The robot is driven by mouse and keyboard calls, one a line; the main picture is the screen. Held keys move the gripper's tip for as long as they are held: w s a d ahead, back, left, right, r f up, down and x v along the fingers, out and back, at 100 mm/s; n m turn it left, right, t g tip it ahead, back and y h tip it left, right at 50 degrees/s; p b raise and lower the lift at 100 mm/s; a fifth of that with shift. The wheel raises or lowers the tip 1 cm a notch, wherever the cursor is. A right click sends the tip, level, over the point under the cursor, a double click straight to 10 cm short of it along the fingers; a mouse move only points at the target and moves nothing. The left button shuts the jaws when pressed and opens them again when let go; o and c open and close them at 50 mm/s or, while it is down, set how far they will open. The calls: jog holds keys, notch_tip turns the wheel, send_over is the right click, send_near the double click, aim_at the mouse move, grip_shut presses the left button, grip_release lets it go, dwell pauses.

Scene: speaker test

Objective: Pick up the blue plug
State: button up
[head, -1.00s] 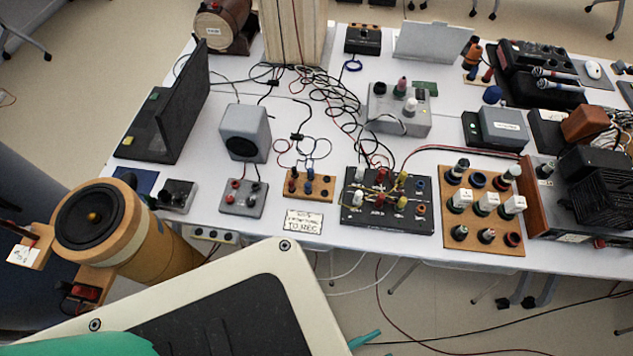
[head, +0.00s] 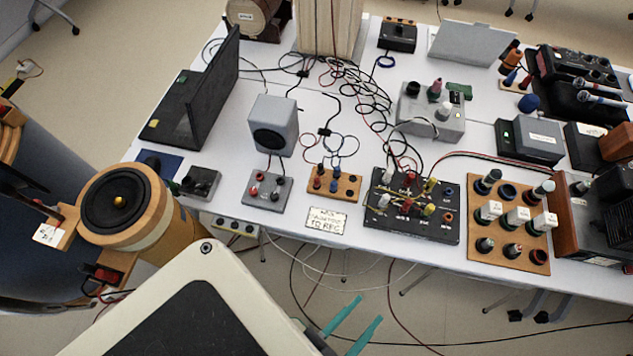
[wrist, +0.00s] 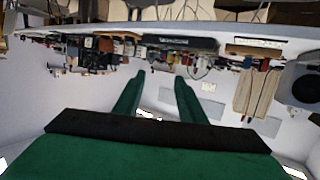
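Blue plugs (head: 335,172) stand beside red ones on a small wooden block (head: 347,190) near the table's front edge. Another blue socket or plug (head: 448,192) is on the black panel to its right; which one is the task's plug I cannot tell. My gripper (head: 370,308) shows in the head view as two teal fingers in front of the table, over the floor. They are apart, with nothing between them. The wrist view also shows my gripper (wrist: 160,78) open and empty, with the cluttered table appearing upside down beyond it. No blue plug is clear there.
The white table (head: 225,165) is crowded. A grey speaker (head: 273,125) and laptop (head: 195,100) stand behind, and a black panel (head: 410,220) and wooden plug board (head: 490,255) are to the right. A label card (head: 326,218) lies before the block. A round wooden speaker (head: 125,205) is at left.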

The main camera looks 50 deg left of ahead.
jog(key=w+d+r+n+t, duration=0.1)
jog(key=w+d+n, duration=0.15)
jog(key=w, duration=0.85)
jog(key=w+d+n, duration=0.1)
jog(key=w+d, duration=0.3)
jog(key=w, duration=0.8)
jog(key=w+r+m+g+h, duration=0.1)
jog(key=w+r+m+h, duration=0.3)
jog(key=w+r+m, duration=0.4)
jog(key=w+r+m+g+h, duration=0.1)
jog(key=w+r+m+h, duration=0.4)
jog(key=w, duration=0.5)
jog(key=m+g+y, duration=0.7)
jog(key=g+y, duration=0.2)
jog(key=g, duration=0.5)
send_over(334, 183)
notch_tip(334, 183, down, 9)
jog(key=f, duration=0.5)
jog(key=shift+s+a, duration=0.25)
jog(key=shift+w+d+f, duration=0.15)
jog(key=shift+f, duration=1.35)
jog(key=shift+w+d+f, duration=0.1)
jog(key=shift+d+f, duration=0.05)
jog(key=shift+f, duration=1.3)
grip_shut()
